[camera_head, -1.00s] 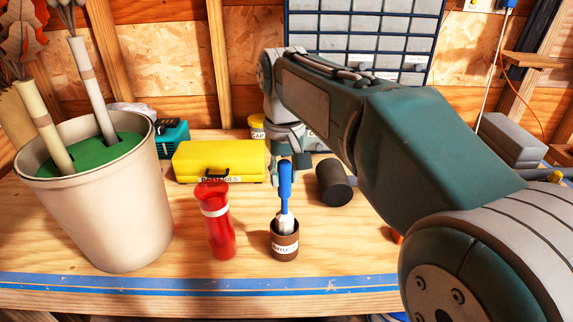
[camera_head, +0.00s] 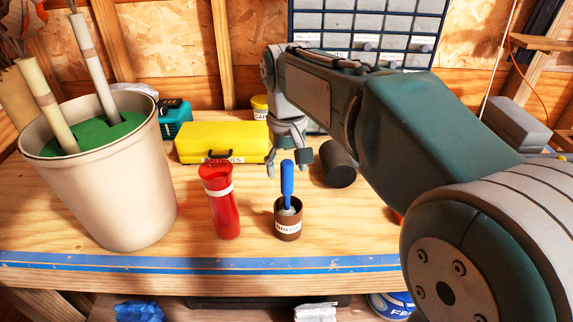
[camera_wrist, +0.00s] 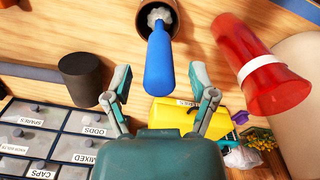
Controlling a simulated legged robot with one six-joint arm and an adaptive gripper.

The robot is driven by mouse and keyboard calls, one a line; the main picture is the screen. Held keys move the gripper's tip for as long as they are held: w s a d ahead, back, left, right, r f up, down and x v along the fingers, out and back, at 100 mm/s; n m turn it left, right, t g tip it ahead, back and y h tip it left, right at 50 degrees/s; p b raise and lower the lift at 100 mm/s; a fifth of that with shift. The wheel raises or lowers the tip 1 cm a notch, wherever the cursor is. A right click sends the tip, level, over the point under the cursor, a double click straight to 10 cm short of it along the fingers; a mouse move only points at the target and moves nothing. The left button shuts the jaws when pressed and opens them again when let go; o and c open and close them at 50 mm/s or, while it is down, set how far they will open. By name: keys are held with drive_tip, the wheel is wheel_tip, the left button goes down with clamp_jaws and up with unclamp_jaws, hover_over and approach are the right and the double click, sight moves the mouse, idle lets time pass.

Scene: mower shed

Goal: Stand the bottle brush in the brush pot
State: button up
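The bottle brush (camera_head: 287,181), with a blue handle and pale bristles, stands nearly upright in the brown brush pot (camera_head: 288,231). Its bristle end is mostly hidden inside the pot. In the wrist view the blue handle (camera_wrist: 159,62) points toward me out of the pot (camera_wrist: 143,33), with pale bristles (camera_wrist: 159,15) showing at the mouth. My gripper (camera_head: 289,163) is open just behind the handle's top in the head view. In the wrist view my gripper's fingers (camera_wrist: 160,80) are spread on either side of the handle's end, with gaps on both sides.
A red bottle (camera_head: 221,205) stands left of the pot. A yellow case (camera_head: 222,145) and a large beige bucket (camera_head: 130,190) stand further left. Blue tape (camera_head: 200,263) runs along the bench's front edge.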

drive_tip(key=shift+d, duration=0.15)
wheel_tip(320, 180, up, 12)
idle(0.6)
idle(0.6)
